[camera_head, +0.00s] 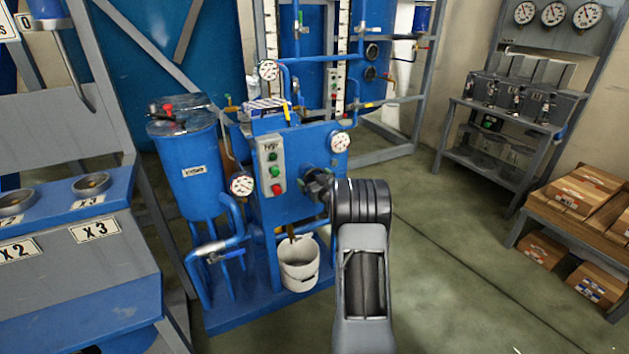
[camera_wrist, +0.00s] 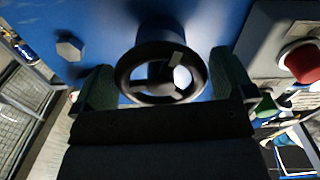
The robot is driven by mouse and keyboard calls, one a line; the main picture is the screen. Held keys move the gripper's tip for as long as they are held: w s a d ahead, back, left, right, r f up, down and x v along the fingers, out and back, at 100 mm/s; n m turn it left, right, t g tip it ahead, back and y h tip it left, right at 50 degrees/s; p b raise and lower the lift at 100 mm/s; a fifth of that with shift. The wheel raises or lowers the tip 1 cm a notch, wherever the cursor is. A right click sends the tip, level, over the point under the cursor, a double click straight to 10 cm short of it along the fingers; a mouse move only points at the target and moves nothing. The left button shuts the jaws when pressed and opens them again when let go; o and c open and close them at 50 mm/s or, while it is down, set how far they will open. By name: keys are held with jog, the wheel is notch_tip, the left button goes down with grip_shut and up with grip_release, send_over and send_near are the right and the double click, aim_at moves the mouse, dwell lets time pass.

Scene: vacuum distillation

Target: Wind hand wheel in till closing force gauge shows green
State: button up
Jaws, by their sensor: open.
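The black hand wheel (camera_wrist: 163,75), with a ring rim and spokes, sits on the blue unit's front in the wrist view. My gripper (camera_wrist: 160,84) is open, with a finger on each side of the wheel; I cannot tell if either touches the rim. In the head view my gripper (camera_head: 319,184) is at the blue unit (camera_head: 300,150) and largely hides the wheel. Round white dial gauges show at the unit's upper right (camera_head: 340,141), top (camera_head: 268,70) and left (camera_head: 241,186). Which one reads closing force, and their colour zones, are too small to tell.
A button panel (camera_head: 271,165) with a red button is left of the wheel. A white bucket (camera_head: 299,265) stands below. A blue tank (camera_head: 190,165) is at left. A shelf with cartons (camera_head: 577,196) is at right, with clear floor between.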

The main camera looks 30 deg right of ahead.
jog(key=shift+c, duration=0.3)
jog(key=c, duration=0.6)
jog(key=shift+r+m+p, duration=0.15)
jog(key=shift+m+p, duration=0.3)
jog(key=shift+m, duration=0.95)
jog(key=o, duration=0.7)
jog(key=shift+c, duration=0.2)
jog(key=shift+s, duration=0.15)
jog(key=s+a+p, duration=0.1)
jog(key=s+a, duration=0.1)
jog(key=s, duration=1.1)
jog(key=shift+s+p, duration=0.25)
jog(key=shift+p, duration=0.15)
